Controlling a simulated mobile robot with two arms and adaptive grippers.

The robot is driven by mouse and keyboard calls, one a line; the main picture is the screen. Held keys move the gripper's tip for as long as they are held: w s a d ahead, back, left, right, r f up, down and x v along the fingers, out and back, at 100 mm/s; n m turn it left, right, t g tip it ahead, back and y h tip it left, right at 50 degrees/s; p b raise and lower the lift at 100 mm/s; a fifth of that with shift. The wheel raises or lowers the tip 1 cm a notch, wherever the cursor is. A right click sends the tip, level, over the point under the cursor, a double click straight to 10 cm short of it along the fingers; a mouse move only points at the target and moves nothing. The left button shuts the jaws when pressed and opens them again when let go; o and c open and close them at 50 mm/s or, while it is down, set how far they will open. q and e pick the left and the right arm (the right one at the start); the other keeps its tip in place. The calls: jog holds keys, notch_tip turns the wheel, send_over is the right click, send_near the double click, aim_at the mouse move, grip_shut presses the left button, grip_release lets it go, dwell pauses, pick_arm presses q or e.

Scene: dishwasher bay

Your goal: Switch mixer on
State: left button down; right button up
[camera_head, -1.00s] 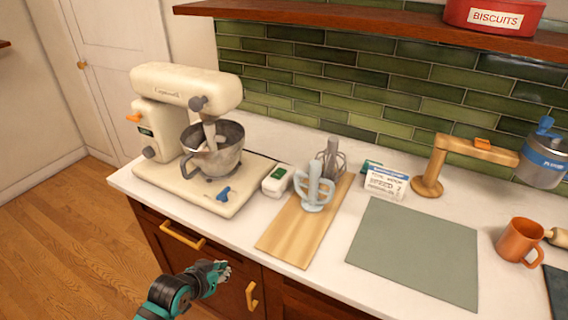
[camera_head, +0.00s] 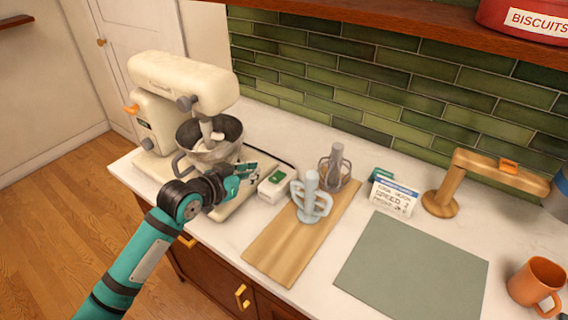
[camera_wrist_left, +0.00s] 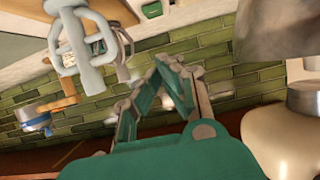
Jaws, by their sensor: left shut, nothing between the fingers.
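The cream stand mixer (camera_head: 178,82) stands at the left of the counter with its head down over the metal bowl (camera_head: 222,140). It has an orange lever (camera_head: 131,109) on its far left side and a dark grey knob (camera_head: 148,144) low on its body. My left gripper (camera_head: 250,170) is shut and empty, over the right part of the mixer's base, in front of the bowl. Its closed fingers (camera_wrist_left: 170,62) show in the left wrist view, with the bowl (camera_wrist_left: 280,35) to their right. The blue piece on the base is hidden behind my arm. My right gripper is out of view.
A small white box with a green top (camera_head: 274,186) lies close right of my gripper. A wooden board (camera_head: 285,246) holds a light blue beater (camera_head: 312,198) and a grey whisk (camera_head: 337,166). A card (camera_head: 394,198), green mat (camera_head: 412,272) and orange mug (camera_head: 537,284) are further right.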

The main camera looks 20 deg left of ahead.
pick_arm(q)
jog(key=p, duration=0.3)
send_over(274, 180)
notch_tip(274, 180, down, 3)
jog(key=f, duration=0.3)
jog(key=shift+s+f, duration=0.25)
jog(key=shift+s+a+f, duration=0.1)
jog(key=shift+s+f, duration=0.05)
jog(key=shift+f, duration=0.15)
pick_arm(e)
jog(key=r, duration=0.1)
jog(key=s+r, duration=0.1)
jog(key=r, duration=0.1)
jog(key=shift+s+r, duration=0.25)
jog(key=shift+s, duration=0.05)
pick_arm(q)
jog(key=shift+f, duration=0.15)
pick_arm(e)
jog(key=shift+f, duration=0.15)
